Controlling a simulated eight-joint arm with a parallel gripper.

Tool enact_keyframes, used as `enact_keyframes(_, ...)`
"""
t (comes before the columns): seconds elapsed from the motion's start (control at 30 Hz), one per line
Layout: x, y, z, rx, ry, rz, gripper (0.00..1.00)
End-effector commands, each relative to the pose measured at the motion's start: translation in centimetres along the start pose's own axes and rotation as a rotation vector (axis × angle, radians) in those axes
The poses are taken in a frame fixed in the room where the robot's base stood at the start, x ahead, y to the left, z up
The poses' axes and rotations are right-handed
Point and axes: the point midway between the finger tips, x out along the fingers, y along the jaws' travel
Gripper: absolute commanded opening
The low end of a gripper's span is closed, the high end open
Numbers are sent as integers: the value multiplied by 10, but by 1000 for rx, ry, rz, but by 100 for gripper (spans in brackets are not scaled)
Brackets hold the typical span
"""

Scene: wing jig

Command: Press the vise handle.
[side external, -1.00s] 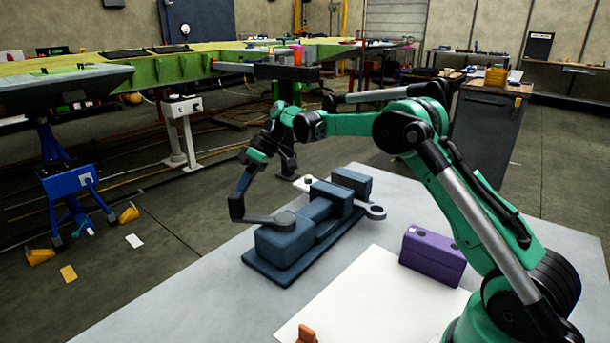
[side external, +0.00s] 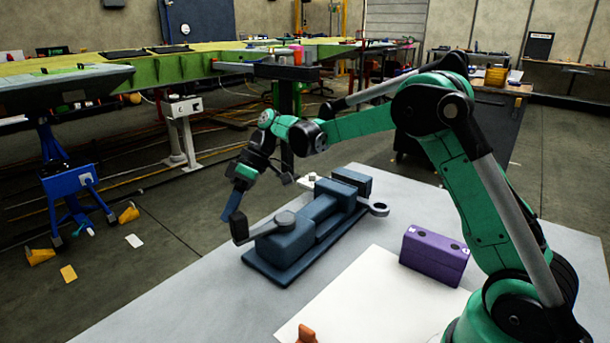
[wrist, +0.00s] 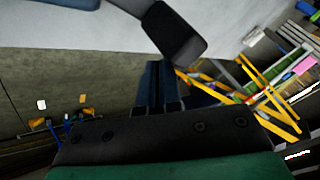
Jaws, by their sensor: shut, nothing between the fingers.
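The blue vise (side external: 310,222) sits on the grey table. Its dark handle (side external: 265,226) runs from a round hub on the vise's near-left end out to a blocky end at the left. The block end of the handle (wrist: 180,38) also shows in the wrist view, just beyond and to the right of my fingertips. My gripper (side external: 231,214) points down at the handle's outer end, on its far-left side. Its blue fingers (wrist: 154,66) are together with nothing between them. I cannot tell whether the fingertips touch the handle.
A purple block (side external: 434,256) with holes stands right of the vise. A white sheet (side external: 370,300) lies on the grey table (side external: 190,290), with a small orange piece (side external: 306,334) at its front. The table's left edge runs close to the handle, with floor beyond.

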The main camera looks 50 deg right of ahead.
Motion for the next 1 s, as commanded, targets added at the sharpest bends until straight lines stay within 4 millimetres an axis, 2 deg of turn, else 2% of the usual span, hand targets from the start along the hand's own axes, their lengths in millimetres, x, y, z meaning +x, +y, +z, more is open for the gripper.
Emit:
enact_keyframes(0.73, 1, -5, 2, 1, 0, 1, 0)
enact_keyframes(0.87, -9, -4, 2, 2, 1, 1, 0)
enact_keyframes(1.0, -30, -5, 3, 3, 1, 1, 0)
